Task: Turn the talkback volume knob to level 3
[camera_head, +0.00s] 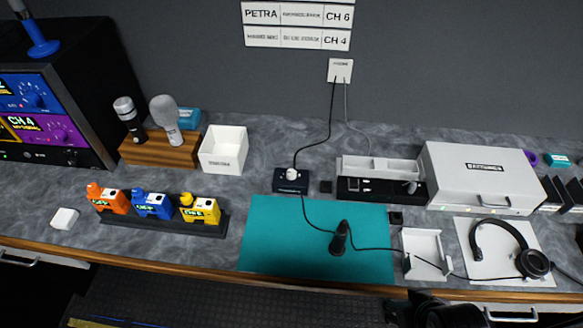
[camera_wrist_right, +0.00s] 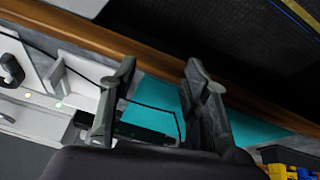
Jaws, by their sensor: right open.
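A small dark box (camera_head: 290,186) with a round white knob (camera_head: 292,174) on top stands at the back left corner of the teal mat. It looks like the talkback volume control; its markings and the knob's level are too small to read. My right gripper (camera_head: 432,308) is at the bottom edge of the head view, in front of the counter and well to the right of the knob. In the right wrist view its two fingers (camera_wrist_right: 160,78) are apart with nothing held between them. The knob is not visible there. My left gripper is not in view.
The teal mat (camera_head: 270,240) carries a black microphone-like device (camera_head: 340,238) with cables running across. A white tray (camera_head: 425,250) and a headset (camera_head: 535,262) lie to the right. Coloured packs (camera_head: 152,204) stand in a rack at left. A long black box (camera_head: 370,190) stands behind.

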